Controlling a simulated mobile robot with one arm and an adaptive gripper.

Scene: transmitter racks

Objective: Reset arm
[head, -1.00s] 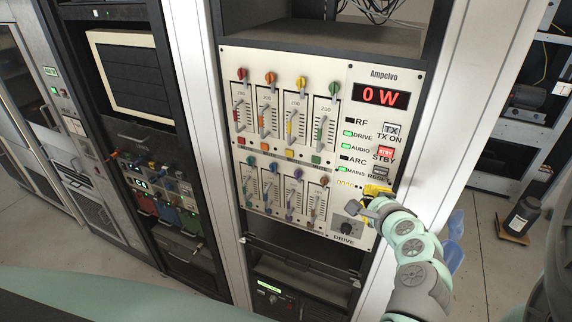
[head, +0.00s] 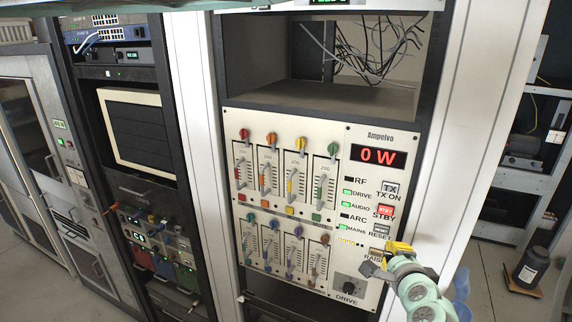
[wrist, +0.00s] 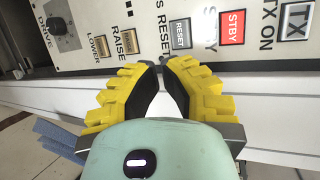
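My gripper (head: 384,258) is in front of the lower right of the white Ampelvo panel (head: 362,215), by the RAISE button (head: 376,254). In the wrist view its yellow fingers (wrist: 161,64) curve together, tips nearly meeting, with nothing seen between them. The tips point at the panel near the RESET button (wrist: 180,36); I cannot tell whether they touch it. The red STBY button (wrist: 232,27) and white TX ON button (wrist: 296,22) lie to the right. The LOWER button (wrist: 98,47) and DRIVE knob (wrist: 60,27) lie to the left.
The red display (head: 378,157) reads 0 W. DRIVE, AUDIO and MAINS lamps are green; RF and ARC are dark. Coloured levers (head: 265,180) fill the panel's left. A white rack post (head: 485,120) stands right of the panel. Open floor lies beyond, with a dark container (head: 530,268).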

